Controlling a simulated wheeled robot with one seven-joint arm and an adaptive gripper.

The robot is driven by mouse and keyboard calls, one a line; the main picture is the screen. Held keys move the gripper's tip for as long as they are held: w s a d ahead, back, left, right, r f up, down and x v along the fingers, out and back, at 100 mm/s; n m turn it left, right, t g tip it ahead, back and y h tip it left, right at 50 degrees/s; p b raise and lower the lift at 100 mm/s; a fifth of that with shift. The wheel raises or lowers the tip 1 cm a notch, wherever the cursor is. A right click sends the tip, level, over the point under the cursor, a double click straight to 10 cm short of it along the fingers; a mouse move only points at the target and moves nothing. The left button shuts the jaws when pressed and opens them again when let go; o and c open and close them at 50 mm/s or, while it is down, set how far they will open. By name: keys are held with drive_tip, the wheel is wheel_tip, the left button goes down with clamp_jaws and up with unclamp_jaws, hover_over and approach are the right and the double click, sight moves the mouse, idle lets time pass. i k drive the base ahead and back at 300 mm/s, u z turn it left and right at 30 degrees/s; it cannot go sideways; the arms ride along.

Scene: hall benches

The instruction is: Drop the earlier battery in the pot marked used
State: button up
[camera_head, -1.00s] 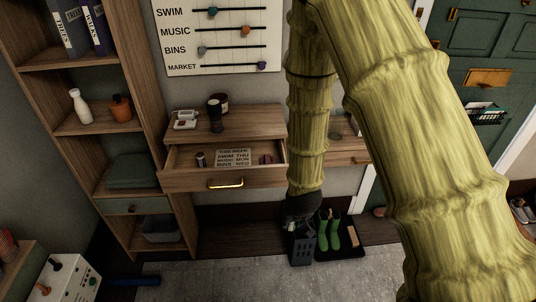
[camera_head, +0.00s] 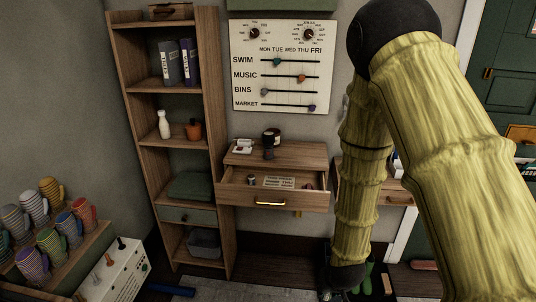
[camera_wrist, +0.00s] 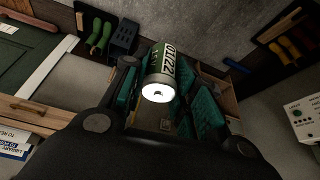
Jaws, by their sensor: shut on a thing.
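My gripper (camera_wrist: 165,100) is shut on a battery (camera_wrist: 161,72) with a green and white label. The printed date ends in "/22"; its first digits are hard to read. The battery's bright round end faces the wrist camera, between the teal finger pads. In the head view my gripper (camera_head: 345,280) hangs low at the bottom edge, right of the open drawer (camera_head: 235,196), and the battery cannot be made out there. A small dark cylinder (camera_head: 251,179), perhaps another battery, stands in the drawer. I can read no pot marked used in either view.
The drawer also holds a printed card (camera_head: 279,182) and a small reddish thing (camera_head: 308,186). A dark mug (camera_head: 271,136) stands on the cabinet. An orange pot-like thing (camera_head: 194,131) is on the shelf. Mugs (camera_head: 48,240) crowd the left. Green boots (camera_wrist: 99,35) stand on the floor.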

sight(276, 143)
drive_tip(key=u, duration=0.55)
drive_tip(key=i, duration=1)
drive_tip(key=z, duration=0.3)
